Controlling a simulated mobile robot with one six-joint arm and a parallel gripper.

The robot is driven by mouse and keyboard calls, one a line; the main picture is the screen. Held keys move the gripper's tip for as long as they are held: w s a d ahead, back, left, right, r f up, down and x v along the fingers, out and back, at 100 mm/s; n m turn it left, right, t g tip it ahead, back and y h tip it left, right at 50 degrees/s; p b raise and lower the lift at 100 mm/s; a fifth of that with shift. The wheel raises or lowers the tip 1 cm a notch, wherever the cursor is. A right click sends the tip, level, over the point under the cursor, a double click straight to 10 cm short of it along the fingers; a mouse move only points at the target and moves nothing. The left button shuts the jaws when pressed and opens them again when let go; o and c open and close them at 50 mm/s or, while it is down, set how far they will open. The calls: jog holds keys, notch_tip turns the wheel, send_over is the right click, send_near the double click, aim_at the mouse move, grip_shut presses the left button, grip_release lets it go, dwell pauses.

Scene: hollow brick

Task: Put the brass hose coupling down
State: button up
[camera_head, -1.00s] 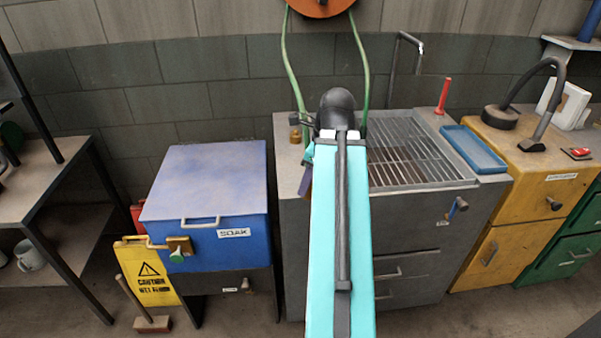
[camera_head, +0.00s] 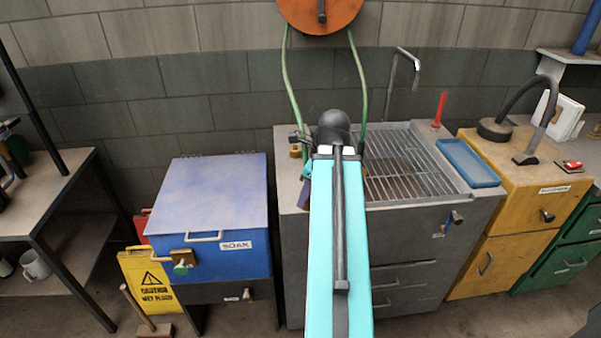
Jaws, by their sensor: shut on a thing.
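A small brass piece, which looks like the brass hose coupling (camera_head: 295,151), shows at the back left of the grey sink bench (camera_head: 291,205). My gripper (camera_head: 299,138) is a small dark shape just above it, mostly hidden behind my own teal arm. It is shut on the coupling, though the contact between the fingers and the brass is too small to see. I cannot tell whether the coupling touches the bench top or hangs a little above it.
A metal grating (camera_head: 405,170), a red upright handle (camera_head: 440,109) and a blue tray (camera_head: 468,163) are on the bench's right. A blue SOAK box (camera_head: 208,195) stands left. A green hose (camera_head: 293,95) hangs from an orange reel (camera_head: 318,14) behind.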

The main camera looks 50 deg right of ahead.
jog(key=shift+w+d+p, duration=0.35)
jog(key=shift+p, duration=0.5)
jog(key=w+d+p, duration=0.1)
jog(key=w+d, duration=0.1)
jog(key=w, duration=0.1)
jog(key=w+d+f+p, duration=0.1)
jog(key=w+d, duration=0.2)
jog(key=w+d+p, duration=0.1)
jog(key=w+d, duration=0.2)
jog(key=w, duration=0.1)
jog(key=shift+d+f, duration=0.1)
jog(key=shift+f, duration=0.05)
jog(key=shift+f+p, duration=0.8)
jog(key=shift+f, duration=1)
jog(key=shift+f, duration=0.15)
jog(key=o, duration=1.1)
